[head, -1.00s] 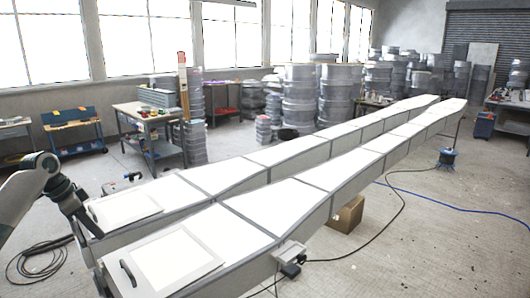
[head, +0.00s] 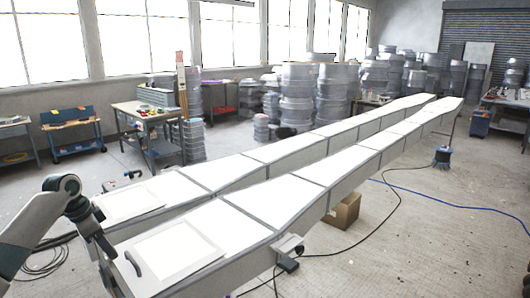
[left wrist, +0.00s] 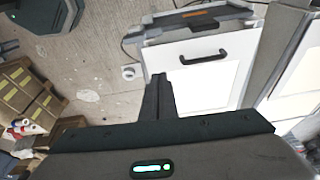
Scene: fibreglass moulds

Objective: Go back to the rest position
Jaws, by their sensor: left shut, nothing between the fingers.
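My left gripper (head: 103,243) hangs from the arm at the left of the head view, in front of the near ends of two long white moulds. It also shows in the left wrist view (left wrist: 159,77), with its dark fingers together and nothing between them. The near mould (head: 262,203) has a framed white panel (head: 172,255) with a black handle (head: 132,263) at its near end. In the left wrist view, a white panel with a black handle (left wrist: 203,57) lies beyond the fingertips, and I see no contact. My right gripper is in neither view.
A cardboard box (head: 343,211) sits on the floor beside the near mould. A blue hose (head: 430,198) and black cables cross the floor at right. A workbench (head: 147,112) and a blue cart (head: 73,135) stand behind. Boxes (left wrist: 25,95) show at the left in the left wrist view.

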